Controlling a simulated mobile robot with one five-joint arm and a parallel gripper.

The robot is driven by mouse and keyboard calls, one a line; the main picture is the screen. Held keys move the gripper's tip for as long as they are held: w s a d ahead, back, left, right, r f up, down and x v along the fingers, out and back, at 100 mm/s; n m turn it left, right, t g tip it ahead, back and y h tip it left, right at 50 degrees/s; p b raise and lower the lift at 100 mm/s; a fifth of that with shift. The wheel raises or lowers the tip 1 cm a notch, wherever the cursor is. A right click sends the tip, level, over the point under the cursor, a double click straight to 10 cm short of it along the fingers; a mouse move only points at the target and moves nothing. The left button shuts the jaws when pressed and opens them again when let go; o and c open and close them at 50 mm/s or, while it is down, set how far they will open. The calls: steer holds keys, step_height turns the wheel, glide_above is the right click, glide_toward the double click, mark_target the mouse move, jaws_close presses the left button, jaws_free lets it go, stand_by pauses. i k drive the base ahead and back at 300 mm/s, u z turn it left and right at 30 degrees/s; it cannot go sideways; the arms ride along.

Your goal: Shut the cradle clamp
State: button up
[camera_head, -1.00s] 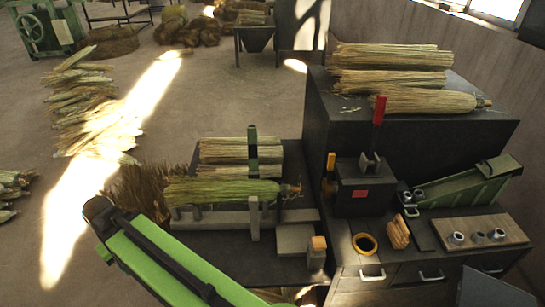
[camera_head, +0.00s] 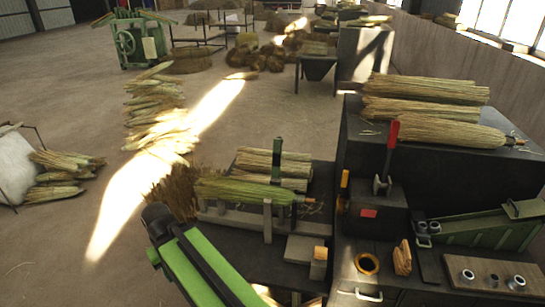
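The cradle (camera_head: 230,217) is a low grey frame with short posts on the dark bench, left of centre. A broom bundle with greenish straw (camera_head: 235,190) lies across it, its tied end to the right. A narrow dark-green upright bar (camera_head: 277,160) stands behind the bundle at the cradle's right part. It looks like the clamp arm, standing up and not lying over the bundle. A grey post (camera_head: 267,220) stands in front of the bundle. My green arm link enters from the bottom, left of the cradle, ending in a dark rounded joint. My gripper is not visible.
More straw bundles (camera_head: 275,163) lie behind the cradle. Right of it are a dark box (camera_head: 377,217) with a red-handled lever (camera_head: 390,140), a yellow ring (camera_head: 367,263) and a green trough (camera_head: 485,230). Open floor (camera_head: 60,240) lies to the left.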

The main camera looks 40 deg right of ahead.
mark_target(278, 142)
steer(key=u, duration=0.5)
steer(key=i, duration=3.4)
steer(key=z, duration=1.4)
steer(key=i, duration=0.85)
steer(key=z, duration=0.45)
